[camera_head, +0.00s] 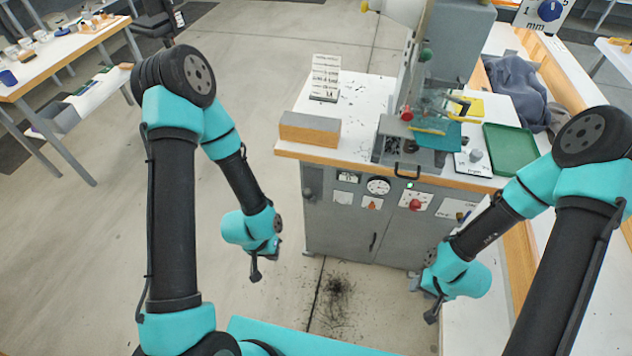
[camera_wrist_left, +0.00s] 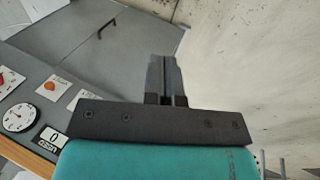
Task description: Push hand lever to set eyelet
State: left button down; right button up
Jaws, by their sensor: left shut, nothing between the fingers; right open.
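The eyelet press (camera_head: 408,80) stands on a white-topped grey cabinet. It has a grey upright column, a red knob (camera_head: 406,113), green knobs and a clear guard with yellow parts. I cannot tell which part is the hand lever, and no eyelet can be made out. My left gripper (camera_head: 256,272) hangs in front of the cabinet, to its left, well below the top; in the left wrist view its fingers (camera_wrist_left: 166,72) are together and empty. My right gripper (camera_head: 432,310) is open, low in front of the cabinet's right side. Neither gripper touches the press.
A green tray (camera_head: 517,150) and a grey cloth (camera_head: 517,88) are on the right. Dials and a red button (camera_head: 415,204) line the cabinet front. Open floor lies left.

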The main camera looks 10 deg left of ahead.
aim_at(309, 197)
pick_arm(q)
jog(key=w+r+m+t, duration=0.1)
jog(key=w+r+m, duration=0.3)
jog(key=r+m, duration=0.5)
jog(key=w+r+m+t, duration=0.2)
jog(key=w+r+m, duration=0.3)
jog(key=r+m, duration=0.4)
jog(key=shift+d+m+h, duration=0.15)
jog(key=shift+m+h, duration=0.25)
jog(key=shift+m, duration=0.4)
jog(key=w+d+f, duration=0.4)
jog(key=w+f, duration=0.3)
jog(key=f, duration=0.2)
jog(key=shift+d+f, duration=0.3)
jog(key=shift+d, duration=0.05)
jog(key=shift+w, duration=0.1)
